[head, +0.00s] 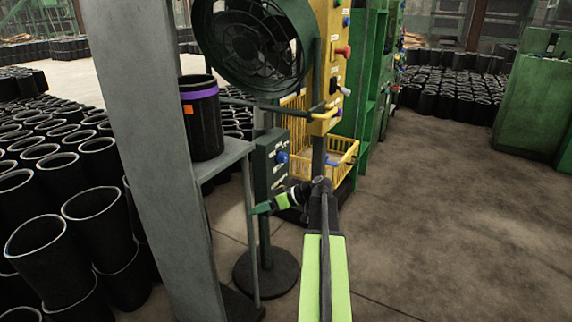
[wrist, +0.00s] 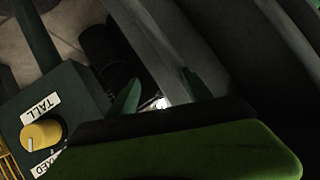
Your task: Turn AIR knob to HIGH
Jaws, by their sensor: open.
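No knob marked AIR can be read in either view. In the head view a yellow panel (head: 325,65) carries several small controls, among them a red knob (head: 343,52); their labels are too small to read. A dark box (head: 265,170) on a stand has a blue knob (head: 282,158) on its side. My gripper (head: 260,208) is low beside this box, pointing left, open. In the wrist view its green fingers (wrist: 160,90) are apart with nothing held between them. A yellow knob (wrist: 41,133) sits at the left, by a TALL label and a partly hidden label ending in XED.
A grey post (head: 150,150) and a shelf (head: 228,155) holding a black sleeve (head: 203,125) with a purple band stand left of my arm. A fan (head: 250,45) is above. The stand's round base (head: 266,272) is on the floor. Open floor lies to the right.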

